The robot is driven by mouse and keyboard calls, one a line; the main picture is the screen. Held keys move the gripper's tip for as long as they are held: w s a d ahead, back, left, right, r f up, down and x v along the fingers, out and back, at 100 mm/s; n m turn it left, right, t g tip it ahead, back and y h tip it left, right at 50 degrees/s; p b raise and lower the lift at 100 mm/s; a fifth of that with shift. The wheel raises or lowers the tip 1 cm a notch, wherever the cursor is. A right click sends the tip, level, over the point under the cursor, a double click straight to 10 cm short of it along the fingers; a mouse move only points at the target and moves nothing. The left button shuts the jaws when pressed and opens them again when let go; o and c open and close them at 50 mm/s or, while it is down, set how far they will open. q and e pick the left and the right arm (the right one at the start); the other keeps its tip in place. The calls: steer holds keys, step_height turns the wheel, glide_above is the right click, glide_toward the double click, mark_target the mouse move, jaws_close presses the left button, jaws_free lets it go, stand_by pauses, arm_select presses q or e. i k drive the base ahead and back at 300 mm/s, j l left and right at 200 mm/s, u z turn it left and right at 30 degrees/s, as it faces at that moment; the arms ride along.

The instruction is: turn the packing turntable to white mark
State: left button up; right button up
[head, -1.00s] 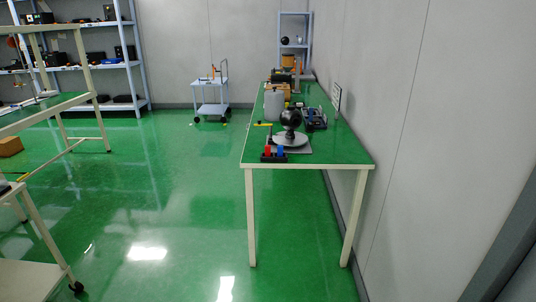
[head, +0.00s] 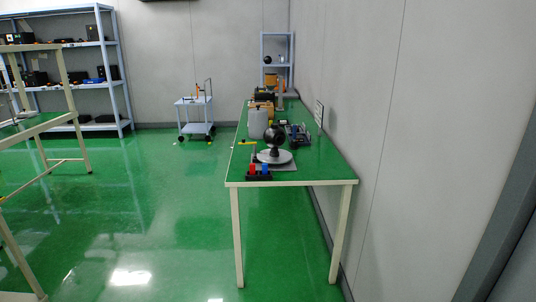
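The packing turntable (head: 286,158) is a pale round disc on a grey base plate near the front end of the long green-topped table (head: 310,174). A black ball-shaped device (head: 276,137) on a stem stands on the disc. I cannot make out a white mark at this distance. Neither of my grippers shows in the head view. The table stands some way ahead of me, against the right wall.
A holder with red and blue pieces (head: 259,172) sits before the turntable; a grey canister (head: 258,124) stands behind it. A white cart (head: 195,118) stands farther back. A cream-framed bench (head: 40,125) is at left. Green floor between is clear.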

mark_target(274, 136)
steer(key=i, duration=0.55)
steer(key=i+j+z, duration=0.15)
steer(key=i, duration=0.9)
steer(key=j+z, duration=0.05)
